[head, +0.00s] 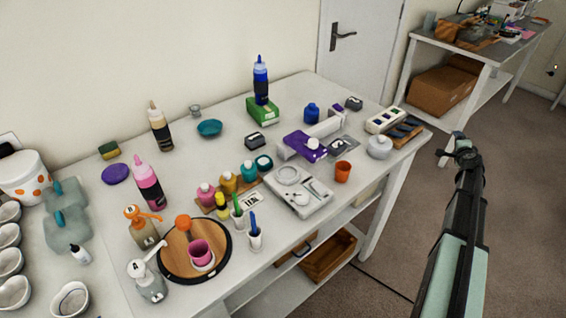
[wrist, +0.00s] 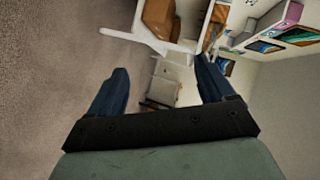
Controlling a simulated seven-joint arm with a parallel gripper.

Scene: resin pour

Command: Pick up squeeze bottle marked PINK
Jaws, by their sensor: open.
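A pink squeeze bottle (head: 149,183) with a dark label stands upright on the white table (head: 278,232), left of the middle in the head view. Any writing on its label is too small to read. My gripper (head: 462,142) is off to the right of the table, beyond its right end and far from the bottle. In the wrist view my gripper (wrist: 160,80) shows its two blue fingers spread apart with nothing between them. The bottle is not visible in the wrist view.
Close to the pink bottle are an orange-topped pump bottle (head: 143,228), a round wooden board (head: 174,259) with a pink cup (head: 201,254), and a small pink bottle (head: 207,195). A cream squeeze bottle (head: 160,127) and blue squeeze bottle (head: 261,80) stand farther back.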

